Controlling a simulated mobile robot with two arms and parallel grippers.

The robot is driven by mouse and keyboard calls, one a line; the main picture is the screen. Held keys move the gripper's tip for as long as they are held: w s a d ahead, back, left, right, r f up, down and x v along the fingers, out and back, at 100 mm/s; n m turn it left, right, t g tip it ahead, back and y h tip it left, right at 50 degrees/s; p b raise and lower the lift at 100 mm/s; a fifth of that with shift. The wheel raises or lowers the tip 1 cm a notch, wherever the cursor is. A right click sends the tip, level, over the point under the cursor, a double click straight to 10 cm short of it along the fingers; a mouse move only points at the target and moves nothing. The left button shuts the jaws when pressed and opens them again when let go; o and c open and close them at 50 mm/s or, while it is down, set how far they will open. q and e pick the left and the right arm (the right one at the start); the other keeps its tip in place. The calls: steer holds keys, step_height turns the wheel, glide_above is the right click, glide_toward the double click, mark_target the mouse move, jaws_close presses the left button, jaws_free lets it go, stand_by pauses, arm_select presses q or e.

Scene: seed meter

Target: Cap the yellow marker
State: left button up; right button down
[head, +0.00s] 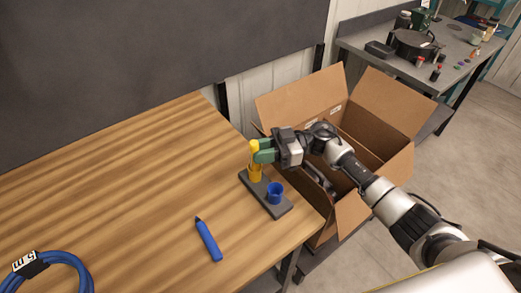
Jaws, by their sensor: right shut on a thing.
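A dark holder block (253,190) lies near the right edge of the wooden table. A yellow cap (256,175) stands in its far-left end. My right gripper (262,152), with green fingertips, is shut on the yellow marker (254,145), which is upright over that cap. The fingers hide the marker's middle. Its lower end meets or enters the cap; I cannot tell how deep. My left gripper is not in view.
A blue cap (275,192) stands in the holder's near end. A blue marker (208,239) lies on the wooden table (110,190). A coiled blue cable (58,262) is at the lower left. An open cardboard box (388,105) is beyond the table's right edge.

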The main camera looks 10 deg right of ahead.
steer(key=shift+f, duration=0.4)
stand_by(0.4)
steer(key=c, duration=0.9)
jaws_free()
step_height(320, 180, up, 4)
steer(key=shift+r+b, duration=0.15)
steer(key=shift+b, duration=0.4)
steer(key=s+d+r, duration=0.4)
steer(key=s+d, duration=0.1)
steer(key=s+d+r+b, duration=0.1)
steer(key=s+d+r, duration=0.1)
steer(key=s+d, duration=0.1)
steer(key=shift+d+r, duration=0.2)
steer(key=shift+r, duration=0.15)
steer(key=shift+d, duration=0.1)
